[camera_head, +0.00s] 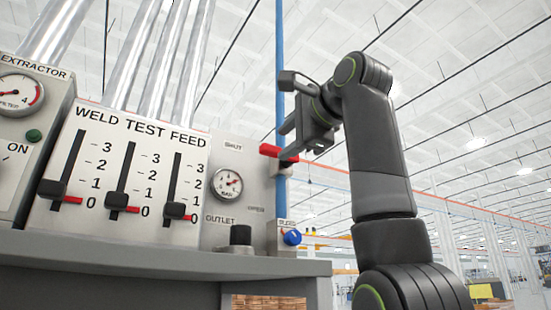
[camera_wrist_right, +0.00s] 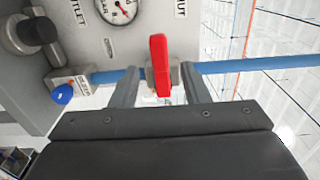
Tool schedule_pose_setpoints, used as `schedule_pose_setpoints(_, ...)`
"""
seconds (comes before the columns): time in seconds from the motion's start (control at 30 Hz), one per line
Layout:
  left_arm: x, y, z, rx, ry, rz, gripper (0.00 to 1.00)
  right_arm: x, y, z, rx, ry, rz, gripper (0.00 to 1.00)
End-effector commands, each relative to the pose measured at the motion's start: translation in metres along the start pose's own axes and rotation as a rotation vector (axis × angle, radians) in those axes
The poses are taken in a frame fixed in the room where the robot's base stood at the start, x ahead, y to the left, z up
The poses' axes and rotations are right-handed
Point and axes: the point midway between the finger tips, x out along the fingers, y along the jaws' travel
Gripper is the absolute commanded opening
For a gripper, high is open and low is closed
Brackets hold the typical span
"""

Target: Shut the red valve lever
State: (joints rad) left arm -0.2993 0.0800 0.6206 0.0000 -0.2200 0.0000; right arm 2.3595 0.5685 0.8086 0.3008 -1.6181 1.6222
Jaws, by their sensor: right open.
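The red valve lever (camera_head: 269,150) sits on the vertical blue pipe (camera_head: 281,70) at the right side of the panel. It lies roughly crosswise to the pipe, near the SHUT label (camera_head: 233,147); the OPEN label (camera_head: 256,209) is lower down. In the right wrist view the red lever (camera_wrist_right: 159,66) shows between the two fingers of my right gripper (camera_wrist_right: 160,80), with a gap on each side. My right gripper is open, and its fingers also reach toward the lever in the head view (camera_head: 287,147). Contact cannot be told. My left gripper is out of view.
The WELD TEST FEED panel (camera_head: 128,120) has several black sliders and a round gauge (camera_head: 227,184). A black knob (camera_head: 241,236) and a blue knob (camera_head: 292,237) are below. A grey bench edge (camera_head: 170,262) runs underneath. Open room lies right of the pipe.

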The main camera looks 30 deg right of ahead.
Motion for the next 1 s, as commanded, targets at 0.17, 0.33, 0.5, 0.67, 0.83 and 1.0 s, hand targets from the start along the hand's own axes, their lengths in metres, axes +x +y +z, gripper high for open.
schedule_pose_setpoints(0.17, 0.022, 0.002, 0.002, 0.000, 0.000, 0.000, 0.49, -0.047, 0.003, 0.000, 0.001, 0.000, -0.005, 0.42)
schedule_pose_setpoints(0.33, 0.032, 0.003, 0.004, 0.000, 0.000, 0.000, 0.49, -0.083, 0.003, -0.001, 0.002, 0.001, -0.003, 0.42)
schedule_pose_setpoints(0.5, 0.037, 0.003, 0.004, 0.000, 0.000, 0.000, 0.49, -0.104, 0.001, 0.000, 0.001, 0.000, -0.002, 0.42)
schedule_pose_setpoints(0.67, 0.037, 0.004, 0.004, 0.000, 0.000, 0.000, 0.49, -0.111, 0.000, -0.001, 0.001, 0.001, 0.000, 0.42)
schedule_pose_setpoints(0.83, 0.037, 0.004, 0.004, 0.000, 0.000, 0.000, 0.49, -0.112, 0.000, -0.001, 0.001, 0.001, 0.000, 0.42)
schedule_pose_setpoints(1.0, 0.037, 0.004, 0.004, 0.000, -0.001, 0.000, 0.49, -0.112, 0.000, 0.000, 0.001, 0.001, 0.000, 0.42)
